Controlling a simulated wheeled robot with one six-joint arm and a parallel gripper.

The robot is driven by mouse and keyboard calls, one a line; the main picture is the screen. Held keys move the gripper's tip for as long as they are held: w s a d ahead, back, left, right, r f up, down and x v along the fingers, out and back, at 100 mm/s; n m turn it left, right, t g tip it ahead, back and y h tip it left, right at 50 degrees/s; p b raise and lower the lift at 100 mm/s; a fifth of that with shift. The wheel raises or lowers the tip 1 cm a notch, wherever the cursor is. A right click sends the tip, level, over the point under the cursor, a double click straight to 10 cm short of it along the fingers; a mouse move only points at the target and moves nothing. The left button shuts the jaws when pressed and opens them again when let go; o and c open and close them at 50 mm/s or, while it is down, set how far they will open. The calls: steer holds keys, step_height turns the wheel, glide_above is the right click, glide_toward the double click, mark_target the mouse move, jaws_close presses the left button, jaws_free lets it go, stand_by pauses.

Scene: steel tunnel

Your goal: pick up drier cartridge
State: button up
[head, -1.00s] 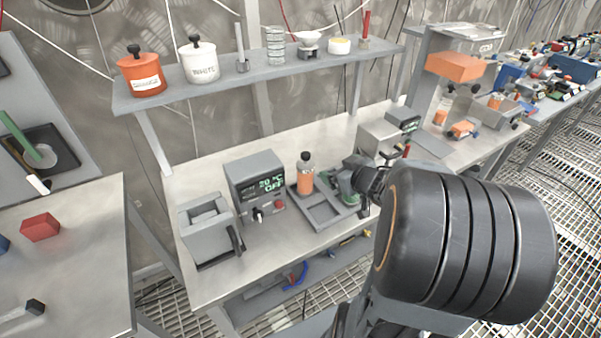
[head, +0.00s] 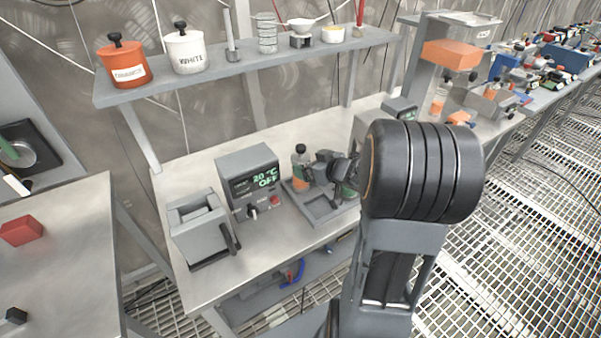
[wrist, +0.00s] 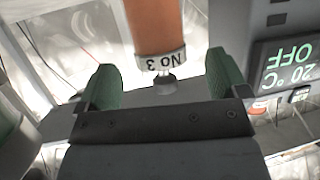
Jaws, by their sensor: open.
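The drier cartridge (head: 300,172) appears to be the orange cylinder with a dark top, standing upright in a grey tray (head: 325,218) on the steel bench. In the wrist view an orange cylinder (wrist: 155,28) appears upside down, with a white "No 3" band and a small knob at its end. My gripper (wrist: 163,76) is open, its two green fingers apart, with the knob end showing between them and the body beyond. In the head view my gripper (head: 325,172) is just right of the cartridge and partly hides it. Contact cannot be told.
A grey controller (head: 250,180) reading "20 °C OFF" stands close left of the tray, with a grey lidded box (head: 200,228) beyond it. A shelf (head: 250,65) with an orange pot (head: 122,65) and a white pot (head: 187,52) overhangs the bench's back.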

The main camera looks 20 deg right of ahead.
mark_target(301, 160)
steer(key=shift+b+x, duration=0.45)
steer(key=shift+x, duration=2.1)
steer(key=shift+d, duration=0.1)
steer(key=shift+c, duration=0.2)
steer(key=shift+r, duration=0.1)
steer(key=c, duration=1.2)
